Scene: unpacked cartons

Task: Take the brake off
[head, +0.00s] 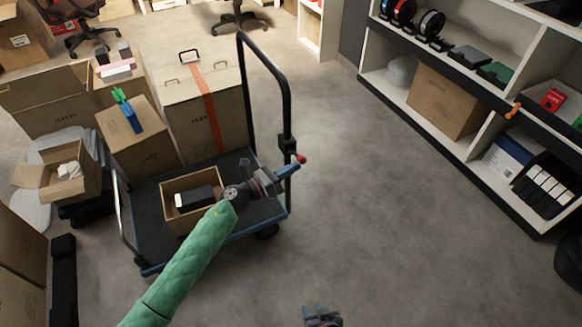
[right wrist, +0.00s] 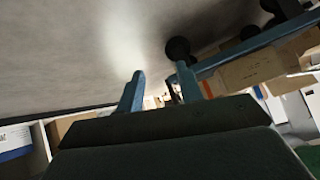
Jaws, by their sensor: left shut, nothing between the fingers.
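A platform cart (head: 145,210) with a dark deck and blue edges stands left of centre in the head view. Its black push handle (head: 287,95) rises on the right side. A small lever with a red knob (head: 301,159) sticks out from a black block low on the handle's near post. My left gripper (head: 293,167) is shut and empty, its blue fingertips just below the red knob; I cannot tell whether they touch. My right gripper (head: 322,312) is low at the bottom edge. In the right wrist view its blue fingers (right wrist: 161,85) are apart with nothing between them.
The cart carries an open carton (head: 168,212) with a dark-and-white item, and a taped carton (head: 178,105). More cartons (head: 140,150) stand at left. A shelf unit (head: 455,145) lines the right. Bare floor (head: 390,220) lies between cart and shelf.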

